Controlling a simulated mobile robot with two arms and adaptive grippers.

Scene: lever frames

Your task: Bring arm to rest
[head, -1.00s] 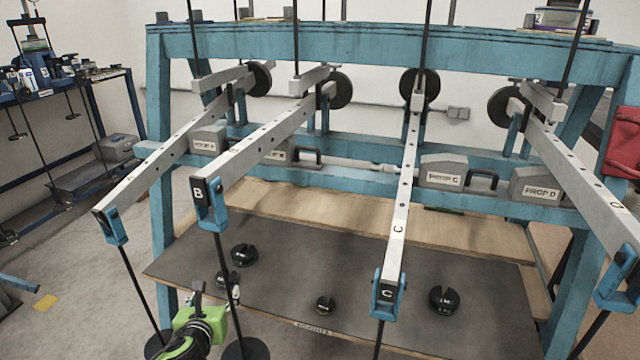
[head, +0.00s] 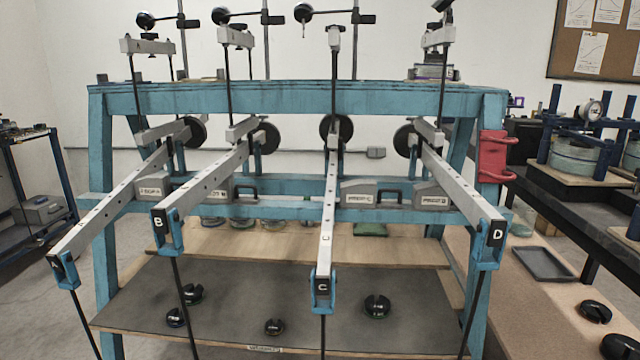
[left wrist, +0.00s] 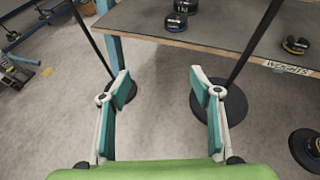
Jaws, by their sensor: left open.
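The blue lever frame (head: 300,98) stands ahead in the head view with lever arms A (head: 110,207), B (head: 200,183), C (head: 329,215) and D (head: 462,191). Each has a dark hanger rod at its near end. In the left wrist view my left gripper (left wrist: 162,92) is open with nothing between its fingers. A hanger rod with a round black base plate (left wrist: 219,101) stands just beyond its right finger; another rod (left wrist: 92,40) rises beyond the left finger. My left gripper is out of the head view. My right gripper shows in neither view.
The dark weights shelf (head: 225,300) holds several slotted black weights, one of them here (head: 377,306). A side bench (head: 545,310) with a grey tray (head: 544,263) and more weights is at the right. Bare floor (left wrist: 150,140) lies below my left gripper.

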